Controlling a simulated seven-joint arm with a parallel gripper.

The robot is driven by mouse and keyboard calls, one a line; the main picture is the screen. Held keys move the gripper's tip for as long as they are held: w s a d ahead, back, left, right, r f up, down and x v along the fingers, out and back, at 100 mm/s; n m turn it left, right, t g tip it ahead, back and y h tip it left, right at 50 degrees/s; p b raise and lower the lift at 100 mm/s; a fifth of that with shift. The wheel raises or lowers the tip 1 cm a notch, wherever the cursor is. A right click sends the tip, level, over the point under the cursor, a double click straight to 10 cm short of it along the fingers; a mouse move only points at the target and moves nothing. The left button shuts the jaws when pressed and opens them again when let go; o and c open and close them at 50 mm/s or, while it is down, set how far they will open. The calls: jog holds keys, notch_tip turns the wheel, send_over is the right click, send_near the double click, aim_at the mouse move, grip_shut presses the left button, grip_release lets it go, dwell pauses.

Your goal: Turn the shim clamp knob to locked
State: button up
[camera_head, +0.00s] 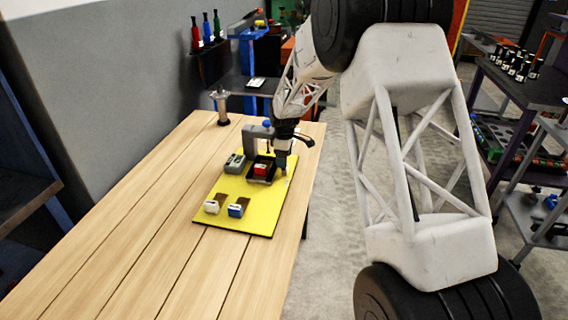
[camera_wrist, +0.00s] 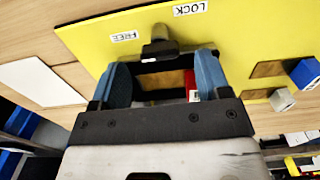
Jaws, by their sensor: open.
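The dark shim clamp knob (camera_wrist: 160,45) shows in the wrist view on the yellow board (camera_wrist: 90,42), just beyond and between my fingertips. The FREE label (camera_wrist: 125,36) is at its left and the LOCK label (camera_wrist: 190,8) at its upper right. I cannot tell which label the knob's pointer matches. My gripper (camera_wrist: 165,65) is open, with one blue finger on each side and nothing clearly held. In the head view my gripper (camera_head: 283,168) is low over the right edge of the board, hiding the knob.
In the head view a grey clamp frame (camera_head: 256,132) stands beside a black tray with a red block (camera_head: 262,169). A grey block (camera_head: 235,162), white block (camera_head: 212,206) and blue block (camera_head: 237,210) are nearby. The wooden table's left side is clear.

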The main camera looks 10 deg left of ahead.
jog(key=shift+f, duration=1.4)
jog(key=c, duration=0.9)
